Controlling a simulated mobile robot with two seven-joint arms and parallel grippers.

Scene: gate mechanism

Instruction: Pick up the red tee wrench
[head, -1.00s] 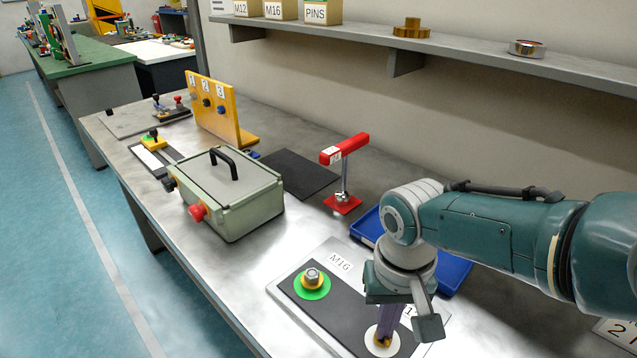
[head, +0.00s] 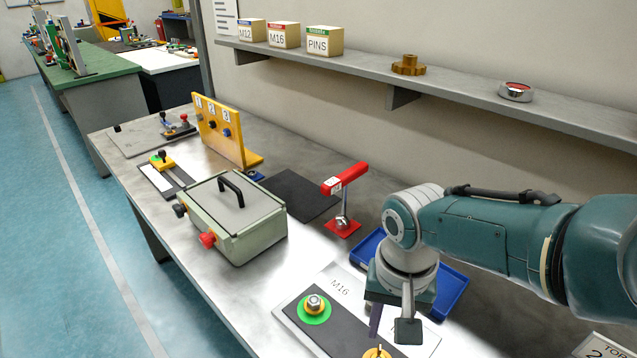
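The red tee wrench (head: 344,178) stands upright in the middle of the bench in the head view. It has a red crossbar with a white label, a metal shaft and a red square plate at its foot. My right gripper (head: 391,324) points down over the M16 plate, to the right of the wrench and nearer the camera. Its two fingers show apart, with nothing seen between them. It does not touch the wrench. My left gripper is not in view.
A blue tray (head: 452,291) lies partly behind my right arm. The M16 plate (head: 337,330) carries a bolt on a green ring (head: 314,308) and a brass-coloured part (head: 377,352). A green-grey case (head: 238,215) stands left of the wrench. A shelf (head: 455,85) runs above.

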